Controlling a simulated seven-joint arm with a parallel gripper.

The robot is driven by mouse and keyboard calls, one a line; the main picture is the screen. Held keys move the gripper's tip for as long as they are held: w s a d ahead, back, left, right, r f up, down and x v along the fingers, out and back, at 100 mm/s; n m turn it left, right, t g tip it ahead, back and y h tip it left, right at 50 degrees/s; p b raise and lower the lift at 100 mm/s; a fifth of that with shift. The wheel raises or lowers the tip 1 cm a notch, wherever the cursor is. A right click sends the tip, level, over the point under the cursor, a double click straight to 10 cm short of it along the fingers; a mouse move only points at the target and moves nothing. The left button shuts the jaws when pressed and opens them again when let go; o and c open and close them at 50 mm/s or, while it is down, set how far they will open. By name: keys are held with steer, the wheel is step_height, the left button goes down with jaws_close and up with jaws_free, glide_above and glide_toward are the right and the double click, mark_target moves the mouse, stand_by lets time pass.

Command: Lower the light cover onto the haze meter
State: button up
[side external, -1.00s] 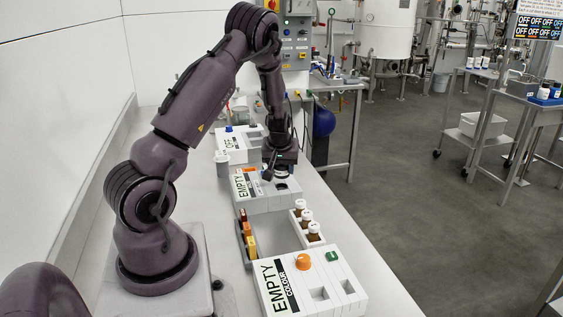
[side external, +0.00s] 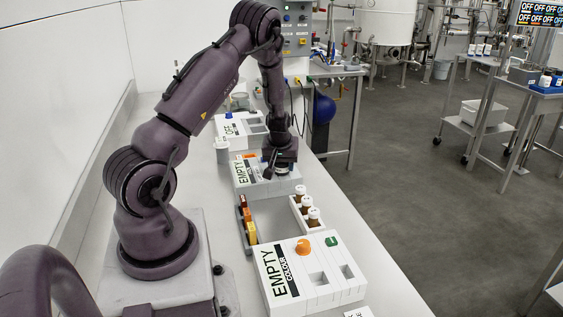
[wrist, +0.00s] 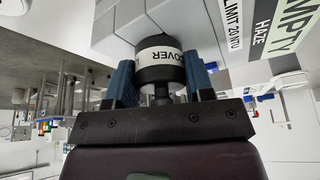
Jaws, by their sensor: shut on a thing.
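My gripper (wrist: 161,78) is shut on the light cover (wrist: 158,54), a short black cylinder with a white band lettered "COVER". Its blue fingers press on either side of it. The haze meter (side external: 254,187) is the white box marked "EMPTY", the middle one of three in a row. Its sloped label reads "EMPTY HAZE" and "LIMIT 20 NTU" in the wrist view (wrist: 240,45). In the side view my gripper (side external: 281,165) is over the right part of the meter's top. It hides the cover's lower edge and the well, so I cannot tell whether they touch.
The colour meter (side external: 330,278) stands nearest the camera, the box marked "OFF" (side external: 232,128) behind. Between lie a rack of brown vials (side external: 296,214) and a holder with coloured pieces (side external: 241,226). A white-lidded jar (side external: 222,152) stands left of the haze meter. The bench's right edge drops to the floor.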

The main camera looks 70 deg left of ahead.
steer(key=o, duration=1)
steer(key=v, duration=1.3)
steer(key=shift+d, duration=0.1)
